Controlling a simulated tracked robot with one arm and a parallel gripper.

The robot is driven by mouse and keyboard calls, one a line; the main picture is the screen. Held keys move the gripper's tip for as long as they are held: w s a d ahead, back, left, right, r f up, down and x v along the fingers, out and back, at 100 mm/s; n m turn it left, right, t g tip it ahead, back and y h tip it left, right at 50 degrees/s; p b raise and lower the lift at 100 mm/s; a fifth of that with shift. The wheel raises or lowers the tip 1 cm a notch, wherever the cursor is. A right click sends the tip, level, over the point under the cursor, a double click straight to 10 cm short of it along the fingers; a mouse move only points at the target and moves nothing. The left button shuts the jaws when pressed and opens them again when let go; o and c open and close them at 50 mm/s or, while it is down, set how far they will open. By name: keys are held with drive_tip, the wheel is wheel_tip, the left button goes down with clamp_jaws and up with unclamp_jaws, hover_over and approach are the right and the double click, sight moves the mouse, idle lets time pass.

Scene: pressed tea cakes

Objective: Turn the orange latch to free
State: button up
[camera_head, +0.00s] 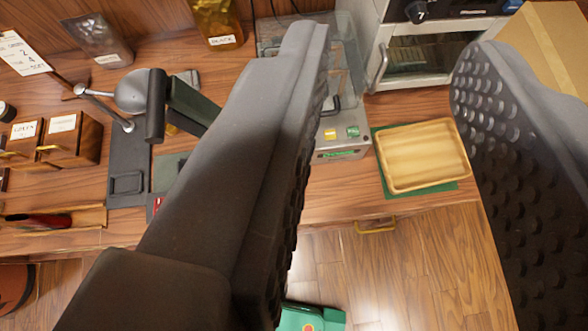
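My gripper (394,48) is open and empty, its two dark, studded fingers wide apart in the foreground. I cannot make out an orange latch for certain. Between the fingers, a grey machine (343,153) with a clear cover stands on the wooden counter, with a yellow button (330,134) and a green button (353,132) on its front. The left finger hides its left part. A black curved handle (332,106) shows at the finger's edge. A yellow-orange pull (376,226) sits on the counter's front edge.
A wooden tray (422,157) lies on a green mat right of the machine. A white oven (425,55) stands behind it. On the left are a lever press (130,92), wooden boxes (62,135) and bags. A green object (312,318) is low by the floor.

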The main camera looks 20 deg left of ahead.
drive_tip(key=w+a+f+n+g+p, duration=0.1)
drive_tip(key=w+f, duration=0.4)
drive_tip(key=f, duration=0.9)
drive_tip(key=w+a+f+n+g+y+p, duration=0.1)
drive_tip(key=w+a+f+g+p, duration=0.1)
drive_tip(key=f, duration=1.2)
drive_tip(key=w+a+f+n+g+p, duration=0.1)
drive_tip(key=w+a+f+g, duration=0.3)
drive_tip(key=w+f, duration=0.5)
wheel_tip(320, 180, down, 5)
drive_tip(key=shift+r+g, duration=0.1)
drive_tip(key=shift+g, duration=0.7)
clamp_jaws()
